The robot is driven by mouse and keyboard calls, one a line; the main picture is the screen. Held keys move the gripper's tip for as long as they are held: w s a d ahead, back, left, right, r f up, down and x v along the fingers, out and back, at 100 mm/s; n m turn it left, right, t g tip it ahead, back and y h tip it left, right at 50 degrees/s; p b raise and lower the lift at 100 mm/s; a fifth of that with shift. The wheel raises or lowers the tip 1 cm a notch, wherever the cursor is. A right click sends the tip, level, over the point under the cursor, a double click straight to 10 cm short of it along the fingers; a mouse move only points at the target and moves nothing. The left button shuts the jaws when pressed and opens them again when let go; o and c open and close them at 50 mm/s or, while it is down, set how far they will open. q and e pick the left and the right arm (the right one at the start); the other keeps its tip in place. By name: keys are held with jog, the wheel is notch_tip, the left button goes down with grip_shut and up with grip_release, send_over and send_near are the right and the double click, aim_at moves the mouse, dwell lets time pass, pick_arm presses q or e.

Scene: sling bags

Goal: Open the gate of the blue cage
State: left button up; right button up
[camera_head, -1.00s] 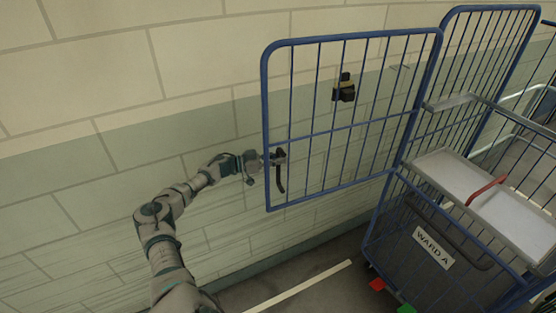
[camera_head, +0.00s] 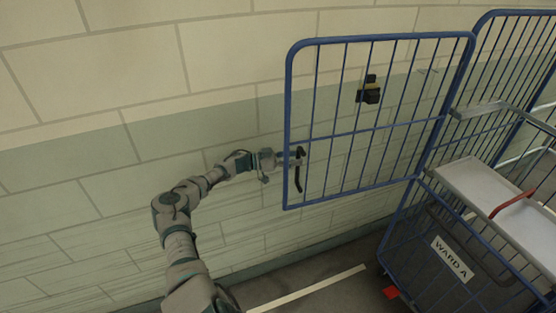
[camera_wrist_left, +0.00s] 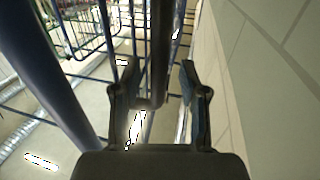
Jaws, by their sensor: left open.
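The blue cage's gate (camera_head: 381,128) is a barred blue frame that stands swung out to the left of the cage (camera_head: 405,228), in front of the wall. A dark curved handle (camera_head: 298,172) is on its free left edge. My left gripper (camera_head: 287,160) is at this handle, with the arm reaching in from below left. In the left wrist view the two fingers (camera_wrist_left: 158,82) are open, with the dark handle bar (camera_wrist_left: 161,45) between them. The gate's blue edge post (camera_wrist_left: 48,70) runs to the left of the fingers. My right gripper is not in view.
A grey shelf (camera_head: 475,183) with a red bar (camera_head: 512,204) and a "WARD A" sign (camera_head: 452,259) are on the cage. The block wall (camera_head: 90,220) is close behind the gate. A pale strip (camera_head: 310,289) crosses the floor.

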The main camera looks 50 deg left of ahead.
pick_arm(q)
jog(key=v, duration=1)
jog(key=shift+a, duration=0.15)
jog(key=shift+s+f, duration=0.1)
jog(key=shift+f, duration=0.05)
notch_tip(320, 180, down, 28)
jog(key=s+n+g+y, duration=0.1)
jog(key=s+n+y, duration=0.15)
jog(key=y, duration=0.35)
jog(key=s+d+f+n+g+y, duration=0.1)
jog(key=s+d+f+g, duration=0.15)
jog(key=f, duration=0.75)
jog(key=s+d+f+n+g+y, duration=0.15)
jog(key=s+d+f, duration=0.25)
jog(key=f, duration=0.5)
jog(key=s+d+f+g+y, duration=0.1)
jog(key=s+d+f+g, duration=0.4)
jog(key=s+d+f, duration=1.2)
jog(key=s+d+f+m+g, duration=0.1)
jog(key=s+d+f+g, duration=0.1)
jog(key=s+d+f, duration=0.2)
jog(key=s+d+f+g+h, duration=0.1)
jog(key=s+d+f+g, duration=0.2)
jog(key=s+d, duration=0.7)
jog(key=d+f, duration=0.1)
jog(key=d, duration=0.5)
jog(key=shift+f+m, duration=0.2)
jog(key=shift+m, duration=0.2)
